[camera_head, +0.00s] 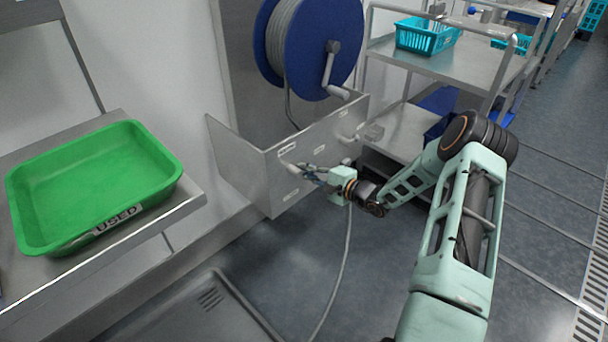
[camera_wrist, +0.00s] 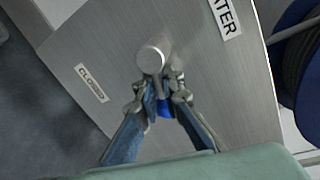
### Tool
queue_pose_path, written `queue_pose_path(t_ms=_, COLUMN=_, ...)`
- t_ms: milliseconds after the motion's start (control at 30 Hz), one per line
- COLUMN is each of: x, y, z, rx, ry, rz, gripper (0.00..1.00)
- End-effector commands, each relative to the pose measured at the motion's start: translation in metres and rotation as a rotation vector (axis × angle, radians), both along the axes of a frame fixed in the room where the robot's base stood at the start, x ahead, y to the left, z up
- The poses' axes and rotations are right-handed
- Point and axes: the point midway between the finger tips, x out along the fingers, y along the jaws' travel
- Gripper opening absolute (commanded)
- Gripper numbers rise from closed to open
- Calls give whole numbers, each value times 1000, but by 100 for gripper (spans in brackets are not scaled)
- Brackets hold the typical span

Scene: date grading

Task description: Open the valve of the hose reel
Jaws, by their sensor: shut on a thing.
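The valve shows in the wrist view as a round silver hub (camera_wrist: 153,60) on a brushed metal panel (camera_wrist: 100,45). A short lever with a blue part (camera_wrist: 165,106) runs from the hub down between my fingers. My gripper (camera_wrist: 167,88) is shut on this lever, with one finger on each side; the fingers hide part of it. A "CLOSED" label (camera_wrist: 91,83) is left of the hub and a label ending in "TER" (camera_wrist: 226,15) is above right. In the head view my gripper (camera_head: 300,170) is at the panel's left part, below the blue hose reel (camera_head: 276,45).
The reel's crank (camera_head: 328,70) sticks out above the panel. A hose (camera_head: 346,255) hangs to the floor close to my gripper. A green tray (camera_head: 100,175) marked "USED" rests on a counter at left. A metal cart (camera_head: 455,68) with a teal basket (camera_head: 424,38) stands behind right.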

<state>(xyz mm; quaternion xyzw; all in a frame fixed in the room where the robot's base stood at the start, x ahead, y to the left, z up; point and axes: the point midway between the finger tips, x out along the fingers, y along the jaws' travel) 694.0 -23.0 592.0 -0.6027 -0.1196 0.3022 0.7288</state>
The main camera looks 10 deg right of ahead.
Motion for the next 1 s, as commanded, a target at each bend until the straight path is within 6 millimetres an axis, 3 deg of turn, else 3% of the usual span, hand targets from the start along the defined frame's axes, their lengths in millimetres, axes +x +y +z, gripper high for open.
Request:
queue_pose_path(t_ms=400, x=0, y=-2, z=5, rx=-186, ry=-122, rz=0, gripper=0)
queue_pose_path(t_ms=1000, x=0, y=-2, z=7, rx=-221, ry=-145, rz=-1, gripper=0)
